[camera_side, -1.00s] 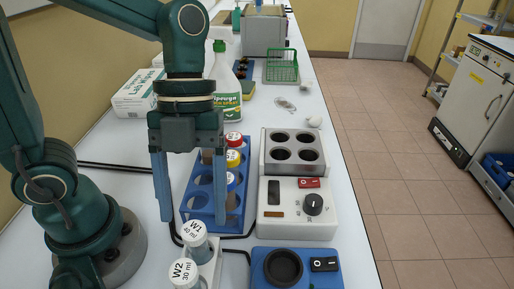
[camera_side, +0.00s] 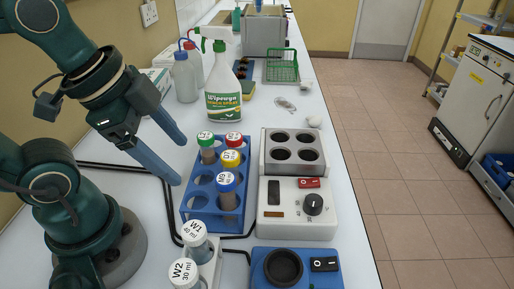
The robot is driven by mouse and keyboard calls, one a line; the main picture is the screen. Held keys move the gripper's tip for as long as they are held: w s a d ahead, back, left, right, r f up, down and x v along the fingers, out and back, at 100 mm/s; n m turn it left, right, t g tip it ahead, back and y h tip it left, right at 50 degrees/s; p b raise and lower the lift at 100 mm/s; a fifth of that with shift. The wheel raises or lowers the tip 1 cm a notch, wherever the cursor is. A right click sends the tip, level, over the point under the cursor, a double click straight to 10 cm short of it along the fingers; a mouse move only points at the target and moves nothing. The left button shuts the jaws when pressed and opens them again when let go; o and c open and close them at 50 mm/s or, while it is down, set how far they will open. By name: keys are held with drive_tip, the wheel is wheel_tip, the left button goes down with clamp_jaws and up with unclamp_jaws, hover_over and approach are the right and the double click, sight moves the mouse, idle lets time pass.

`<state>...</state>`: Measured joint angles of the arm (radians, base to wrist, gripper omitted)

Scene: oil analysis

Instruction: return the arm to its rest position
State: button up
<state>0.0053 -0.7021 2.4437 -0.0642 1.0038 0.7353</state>
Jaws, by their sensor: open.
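My arm is dark green and stands at the left of the bench. My gripper (camera_side: 180,162) has two blue fingers spread apart, with nothing between them. It hangs in the air left of the blue tube rack (camera_side: 201,213), its fingers pointing down and to the right. Some rack holes at the left and front are empty.
Right of the rack stands a heating block (camera_side: 295,152) with empty wells and a control box. In front are white-capped vials (camera_side: 194,235) and a blue device (camera_side: 297,268). Behind are a spray bottle (camera_side: 222,92), wash bottles (camera_side: 186,78) and a green wire basket (camera_side: 281,66). A black cable runs along the left.

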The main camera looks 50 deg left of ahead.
drive_tip(key=n, duration=0.2)
drive_tip(key=a+n, duration=0.1)
drive_tip(key=n, duration=0.2)
drive_tip(key=w+n+t, duration=0.1)
drive_tip(key=n, duration=0.2)
drive_tip(key=shift+a+f+y, duration=0.1)
drive_tip(key=shift+a+y, duration=0.05)
drive_tip(key=shift+y, duration=0.15)
idle(0.9)
